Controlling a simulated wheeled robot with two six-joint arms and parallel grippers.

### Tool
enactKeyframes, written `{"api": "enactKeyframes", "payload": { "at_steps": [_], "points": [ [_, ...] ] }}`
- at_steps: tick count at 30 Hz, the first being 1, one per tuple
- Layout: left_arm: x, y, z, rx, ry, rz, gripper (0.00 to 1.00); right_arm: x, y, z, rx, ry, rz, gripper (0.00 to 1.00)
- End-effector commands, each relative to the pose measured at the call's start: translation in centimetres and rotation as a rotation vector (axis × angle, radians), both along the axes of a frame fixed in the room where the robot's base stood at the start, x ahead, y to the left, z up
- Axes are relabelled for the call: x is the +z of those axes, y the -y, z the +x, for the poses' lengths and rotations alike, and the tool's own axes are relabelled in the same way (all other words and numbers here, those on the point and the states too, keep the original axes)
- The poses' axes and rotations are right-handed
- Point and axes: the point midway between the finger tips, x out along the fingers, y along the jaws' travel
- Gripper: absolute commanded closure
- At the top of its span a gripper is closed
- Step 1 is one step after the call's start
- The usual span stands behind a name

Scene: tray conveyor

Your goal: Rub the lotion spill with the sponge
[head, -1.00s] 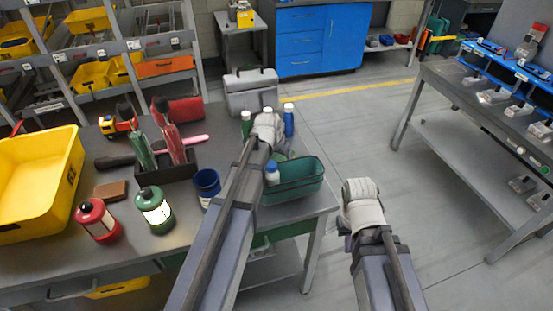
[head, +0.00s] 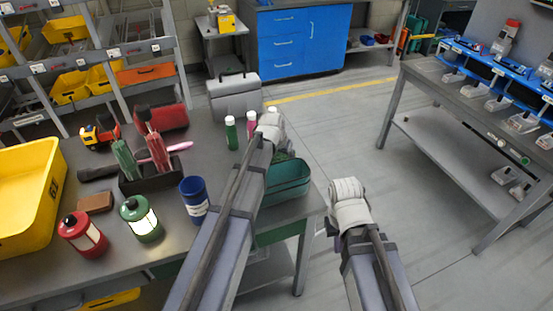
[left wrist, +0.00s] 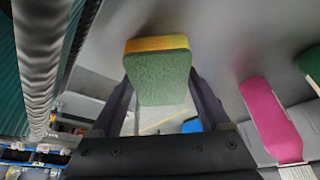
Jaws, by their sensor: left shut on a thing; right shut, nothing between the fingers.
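A sponge (left wrist: 160,78) with a green face and a yellow layer is between the fingers of my left gripper (left wrist: 160,95) in the left wrist view. The lotion spill is not distinguishable in either view. A pink bottle (head: 251,124) stands just left of the left gripper and also shows in the left wrist view (left wrist: 270,118). My right gripper (head: 348,190) is off the table's right side, shut and empty, its fingers mostly hidden.
A green bottle (head: 231,133) stands left of the pink one. A green bin (head: 290,182) sits at the table's right edge. A blue cup (head: 194,198), lanterns, a tool holder and a yellow bin (head: 30,190) fill the left. A grey toolbox (head: 235,97) stands behind.

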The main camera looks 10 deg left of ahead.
Motion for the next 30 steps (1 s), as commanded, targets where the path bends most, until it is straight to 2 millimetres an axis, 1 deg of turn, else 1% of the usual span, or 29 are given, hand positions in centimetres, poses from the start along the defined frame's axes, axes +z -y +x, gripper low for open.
{"api": "enactKeyframes", "payload": {
  "at_steps": [8, 11, 14, 30],
  "points": [
    [0.0, 0.1, 0.0, 0.000, 0.000, 0.001, 0.65, 0.0, 0.0, 0.0, 0.000, 0.000, 0.000, 1.00],
    [0.3, 0.0, 0.0, 0.000, -0.001, 0.001, 0.65, 0.3, 0.0, 0.0, 0.000, 0.000, 0.000, 1.00],
    [1.0, 0.0, 0.0, 0.001, -0.001, 0.002, 0.65, 1.0, 0.0, 0.0, 0.000, 0.000, 0.000, 1.00],
    [6.1, -0.1, 0.0, 0.001, 0.000, 0.003, 0.65, 6.1, 0.0, 0.0, 0.000, 0.000, 0.000, 1.00]
  ]
}}
